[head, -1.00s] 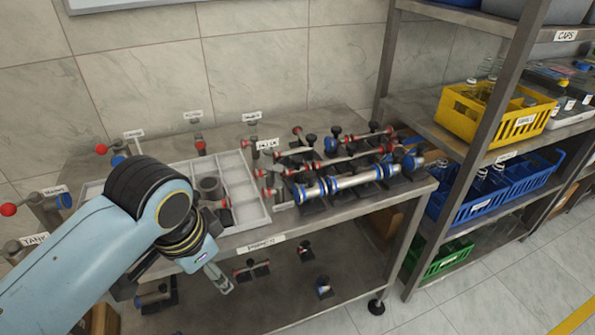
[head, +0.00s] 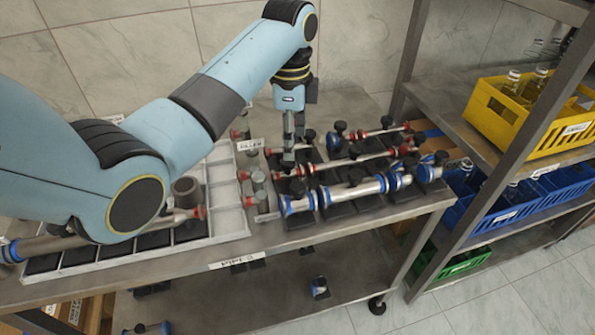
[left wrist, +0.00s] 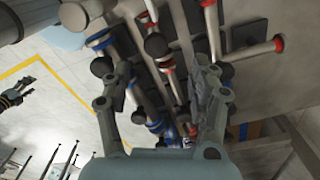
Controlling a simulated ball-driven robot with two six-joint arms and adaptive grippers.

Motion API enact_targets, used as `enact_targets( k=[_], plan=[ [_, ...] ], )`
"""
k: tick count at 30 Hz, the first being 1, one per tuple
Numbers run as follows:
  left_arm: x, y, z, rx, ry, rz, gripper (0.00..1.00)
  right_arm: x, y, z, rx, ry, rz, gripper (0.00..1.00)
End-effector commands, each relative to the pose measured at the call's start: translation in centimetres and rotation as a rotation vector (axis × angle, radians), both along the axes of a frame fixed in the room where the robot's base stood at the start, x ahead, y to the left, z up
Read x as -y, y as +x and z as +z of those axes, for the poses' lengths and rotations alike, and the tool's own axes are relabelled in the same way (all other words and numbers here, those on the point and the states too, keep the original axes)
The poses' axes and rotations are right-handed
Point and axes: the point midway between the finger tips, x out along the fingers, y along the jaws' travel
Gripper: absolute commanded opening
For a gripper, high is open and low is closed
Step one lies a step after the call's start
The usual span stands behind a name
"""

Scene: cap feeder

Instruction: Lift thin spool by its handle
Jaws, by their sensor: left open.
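Thin spools with red rings and black knob handles lie on dark rests on the metal table. One thin spool (head: 338,161) lies in the middle, behind a thicker spool (head: 352,190) with blue rings. My left gripper (head: 289,159) points down over the left end of the middle spool, open and empty. In the left wrist view the open fingers (left wrist: 160,88) stand apart, with a black knob (left wrist: 155,45) and red- and blue-ringed pipes beyond them. I cannot tell whether a finger touches anything.
A light divided tray (head: 230,215) lies left of the spools, partly behind my left arm. A shelf rack at right holds yellow (head: 500,115), blue (head: 470,205) and green (head: 465,262) crates. Its upright post stands close to the table's right end.

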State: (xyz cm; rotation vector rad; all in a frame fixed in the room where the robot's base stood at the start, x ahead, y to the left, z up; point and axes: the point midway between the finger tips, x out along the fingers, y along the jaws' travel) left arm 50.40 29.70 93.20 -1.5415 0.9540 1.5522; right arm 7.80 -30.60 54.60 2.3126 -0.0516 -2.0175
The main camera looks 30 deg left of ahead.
Motion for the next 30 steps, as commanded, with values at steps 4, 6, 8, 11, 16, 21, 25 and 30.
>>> enact_targets(
  k=[4,6,8,11,16,21,25,30],
  plan=[
    [0.0,0.1,-2.7,-0.006,-0.001,0.001,0.61,0.1,-4.0,-0.5,-0.057,-0.002,-0.001,0.63],
    [0.0,0.2,-3.3,-0.005,0.0,0.001,0.61,0.1,-6.1,-0.5,-0.088,-0.002,-0.003,0.63],
    [0.0,0.2,-3.7,-0.005,0.0,0.001,0.61,0.1,-7.3,-0.6,-0.105,-0.002,-0.003,0.63],
    [-0.2,0.1,-4.8,-0.007,0.0,0.002,0.61,0.2,-6.8,-0.5,-0.098,-0.002,-0.002,0.63],
    [-0.6,-0.1,-7.5,-0.005,0.0,0.002,0.61,0.1,-2.5,-0.4,-0.033,-0.001,-0.001,0.63],
    [-0.6,-0.1,-8.8,-0.004,0.0,0.002,0.61,0.1,-1.9,-0.5,-0.024,-0.001,0.0,0.63],
    [-0.6,0.0,-8.9,-0.003,0.001,0.002,0.61,0.1,-2.7,-0.6,-0.039,-0.001,-0.001,0.63],
    [-0.6,-0.1,-8.8,-0.003,0.001,0.002,0.48,0.1,-4.4,-0.6,-0.063,-0.002,-0.001,0.63]
  ],
)
